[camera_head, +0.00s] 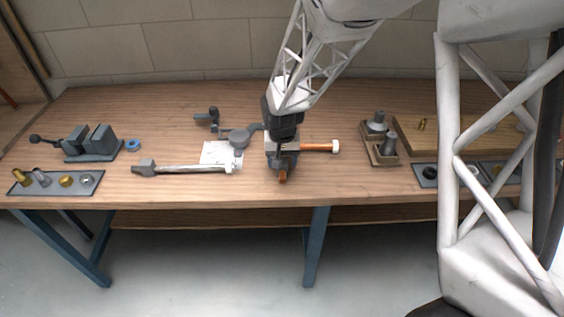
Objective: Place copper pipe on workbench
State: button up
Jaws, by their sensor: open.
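Contact between the fingers and the pipe cannot be made out.
A vise (92,143) and a fittings tray (55,183) are at far left. A block with grey fittings (382,153) stands right of the pipe.

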aim_at(284, 162)
notch_tip(284, 162, up, 11)
dwell(0.5)
dwell(0.7)
jog(key=s+d+r+t, duration=0.1)
jog(key=s+d+r, duration=0.95)
jog(key=s, duration=0.35)
jog(key=s+d, duration=0.3)
jog(key=s, duration=0.4)
jog(key=s+d+r+t, duration=0.1)
jog(key=s+d, duration=0.1)
jog(key=s, duration=0.5)
jog(key=shift+s+d+r+t, duration=0.2)
jog(key=shift+s+d+t, duration=0.1)
jog(key=shift+s+d, duration=0.1)
